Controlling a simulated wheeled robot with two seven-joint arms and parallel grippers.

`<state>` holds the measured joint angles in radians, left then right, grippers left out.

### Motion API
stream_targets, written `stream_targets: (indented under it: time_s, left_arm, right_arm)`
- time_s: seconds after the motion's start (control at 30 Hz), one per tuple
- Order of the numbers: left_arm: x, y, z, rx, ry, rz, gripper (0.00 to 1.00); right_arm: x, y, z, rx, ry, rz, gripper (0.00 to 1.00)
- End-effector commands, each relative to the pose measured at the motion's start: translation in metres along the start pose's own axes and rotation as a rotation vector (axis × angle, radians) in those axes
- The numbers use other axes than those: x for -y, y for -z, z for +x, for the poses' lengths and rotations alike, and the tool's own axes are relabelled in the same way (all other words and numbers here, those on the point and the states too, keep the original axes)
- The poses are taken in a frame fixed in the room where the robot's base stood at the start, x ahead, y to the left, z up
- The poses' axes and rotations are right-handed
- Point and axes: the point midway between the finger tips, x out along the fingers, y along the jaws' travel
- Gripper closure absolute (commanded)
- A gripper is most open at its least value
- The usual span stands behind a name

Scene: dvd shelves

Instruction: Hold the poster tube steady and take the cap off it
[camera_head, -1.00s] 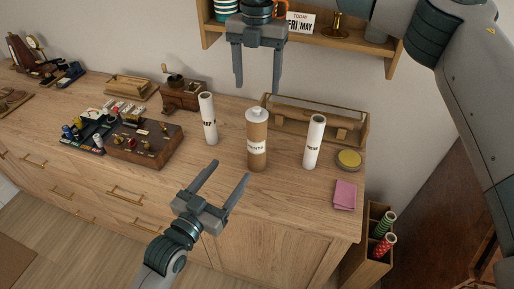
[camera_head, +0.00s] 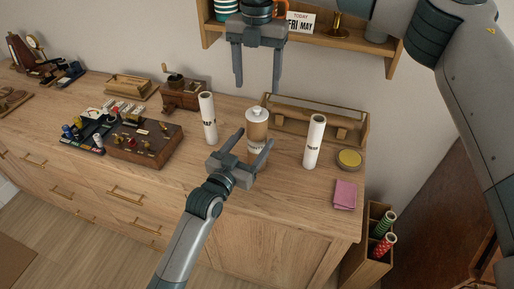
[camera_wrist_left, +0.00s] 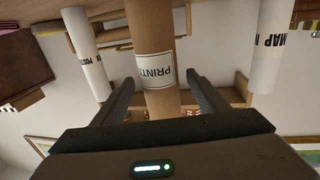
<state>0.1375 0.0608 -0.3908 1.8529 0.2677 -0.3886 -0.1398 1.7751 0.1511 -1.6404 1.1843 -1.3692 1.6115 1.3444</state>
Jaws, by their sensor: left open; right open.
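The poster tube (camera_head: 258,131) is brown cardboard with a white label and a white cap (camera_head: 257,113) on top. It stands upright on the wooden counter. My right gripper (camera_head: 258,90) is open and empty, pointing down above the cap.
White rolled tubes stand left (camera_head: 208,118) and right (camera_head: 314,142) of the poster tube. Behind is a wooden tray (camera_head: 290,125). A round tin (camera_head: 350,159) and pink cloth (camera_head: 344,195) lie at right. A wall shelf (camera_head: 330,42) hangs above.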

Motion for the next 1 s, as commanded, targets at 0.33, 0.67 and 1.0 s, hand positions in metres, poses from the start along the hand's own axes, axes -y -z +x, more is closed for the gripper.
stream_targets:
  time_s: [0.33, 0.67, 1.0]
  left_arm:
    - [0.0, 0.0, 0.029, 0.0, 0.0, 0.0, 0.33]
    - [0.0, 0.0, 0.03, 0.0, 0.0, 0.0, 0.35]
    - [0.0, 0.0, 0.03, 0.0, 0.001, 0.0, 0.95]
  right_arm:
    - [0.0, 0.0, 0.0, 0.0, 0.0, 0.0, 0.36]
    - [0.0, 0.0, 0.0, 0.0, 0.0, 0.0, 0.36]
    - [0.0, 0.0, 0.0, 0.0, -0.001, -0.002, 0.37]
